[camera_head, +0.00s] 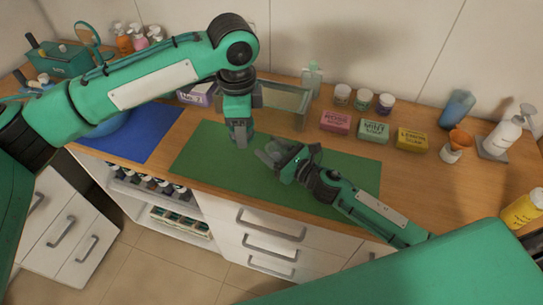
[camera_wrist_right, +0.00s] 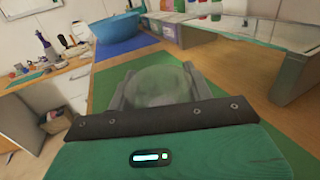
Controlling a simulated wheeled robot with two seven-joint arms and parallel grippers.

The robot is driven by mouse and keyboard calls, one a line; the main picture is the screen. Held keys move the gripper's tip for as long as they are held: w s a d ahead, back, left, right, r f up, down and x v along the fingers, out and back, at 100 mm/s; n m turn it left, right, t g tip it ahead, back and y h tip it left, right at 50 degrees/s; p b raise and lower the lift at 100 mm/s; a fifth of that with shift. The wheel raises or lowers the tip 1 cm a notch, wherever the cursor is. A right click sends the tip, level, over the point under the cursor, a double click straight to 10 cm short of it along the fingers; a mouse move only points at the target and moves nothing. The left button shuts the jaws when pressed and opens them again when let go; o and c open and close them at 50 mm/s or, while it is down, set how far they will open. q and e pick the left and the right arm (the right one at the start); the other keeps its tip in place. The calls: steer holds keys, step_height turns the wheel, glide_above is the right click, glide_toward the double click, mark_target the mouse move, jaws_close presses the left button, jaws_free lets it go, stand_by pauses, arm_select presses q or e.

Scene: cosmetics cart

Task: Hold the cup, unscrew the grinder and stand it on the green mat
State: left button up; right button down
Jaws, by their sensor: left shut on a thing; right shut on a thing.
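My right gripper (camera_head: 275,157) is low over the green mat (camera_head: 340,178), shut on the cup. The cup (camera_wrist_right: 160,85) is a clear, rounded, see-through vessel between the two fingers in the right wrist view; its outline is faint in the head view. My left gripper (camera_head: 241,138) points down above the mat, just left of the right gripper and apart from it. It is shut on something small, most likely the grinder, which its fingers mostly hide. No grinder shows on the cup or standing on the mat.
A glass shelf (camera_head: 283,103) stands behind the mat. Soap boxes (camera_head: 373,130) and small jars (camera_head: 363,98) stand at the back right. A blue mat (camera_head: 145,138) with a blue bowl (camera_head: 108,125) is at the left. The green mat's right part is clear.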

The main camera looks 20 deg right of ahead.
steer(key=shift+f, duration=1.55)
steer(key=shift+f, duration=0.1)
steer(key=shift+f, duration=0.15)
steer(key=c, duration=0.6)
jaws_free()
